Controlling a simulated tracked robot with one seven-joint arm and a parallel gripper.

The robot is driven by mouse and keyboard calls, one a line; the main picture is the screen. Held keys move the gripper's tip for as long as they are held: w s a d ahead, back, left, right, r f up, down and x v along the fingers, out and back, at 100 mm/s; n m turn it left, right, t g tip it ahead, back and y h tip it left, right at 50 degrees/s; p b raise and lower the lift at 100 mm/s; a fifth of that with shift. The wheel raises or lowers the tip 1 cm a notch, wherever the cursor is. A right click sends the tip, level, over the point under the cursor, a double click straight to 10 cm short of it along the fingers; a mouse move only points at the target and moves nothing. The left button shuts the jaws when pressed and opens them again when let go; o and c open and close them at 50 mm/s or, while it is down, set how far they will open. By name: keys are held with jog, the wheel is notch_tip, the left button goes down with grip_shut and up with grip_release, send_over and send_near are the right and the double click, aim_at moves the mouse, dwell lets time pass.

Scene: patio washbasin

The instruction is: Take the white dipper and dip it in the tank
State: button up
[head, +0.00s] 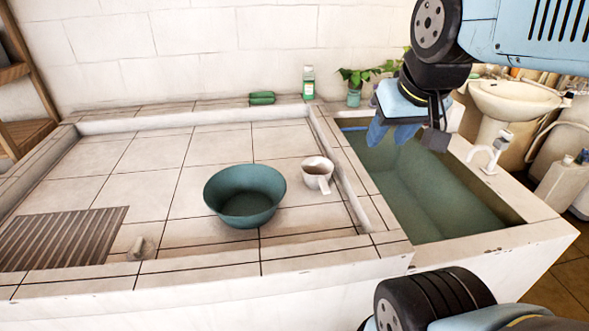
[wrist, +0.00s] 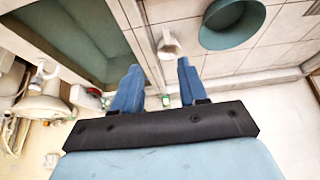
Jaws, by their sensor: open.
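The white dipper (head: 317,173) stands upright on the tiled basin floor, close to the low wall beside the tank. It also shows in the wrist view (wrist: 168,45), beyond and roughly between my fingertips. The tank (head: 425,190) is the deep green-lined basin on the right, and it fills the upper left of the wrist view (wrist: 75,35). My gripper (head: 378,132) is over the far left part of the tank.
A green bowl (head: 245,195) sits left of the dipper. A raised tiled ledge (head: 342,165) separates the shallow basin from the tank. A tap (head: 490,152) stands on the tank's right rim. Green soap bars (head: 262,98), a bottle (head: 308,82) and a potted plant (head: 354,97) line the back ledge.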

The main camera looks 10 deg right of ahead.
jog(key=shift+w+a, duration=0.15)
jog(key=shift+w, duration=0.25)
jog(key=shift+o, duration=1.4)
jog(key=shift+w, duration=0.2)
jog(key=shift+o, duration=0.2)
jog(key=w+a+f+y, duration=0.1)
jog(key=w+f, duration=0.2)
jog(key=w, duration=0.5)
jog(key=shift+w+a+f, duration=0.2)
jog(key=shift+w+a, duration=0.05)
jog(key=shift+a, duration=0.1)
jog(key=g+h, duration=0.1)
send_over(323, 182)
jog(key=s, duration=0.4)
notch_tip(323, 182, down, 22)
jog(key=x, duration=0.8)
jog(key=shift+w+d+f, duration=0.1)
jog(key=shift+w+d, duration=0.05)
jog(key=shift+d, duration=0.1)
jog(key=shift+s+a+x, duration=0.1)
jog(key=shift+x, duration=1.35)
jog(key=shift+s+a+x, duration=0.1)
jog(key=shift+s+x, duration=0.05)
jog(key=shift+x, duration=1.3)
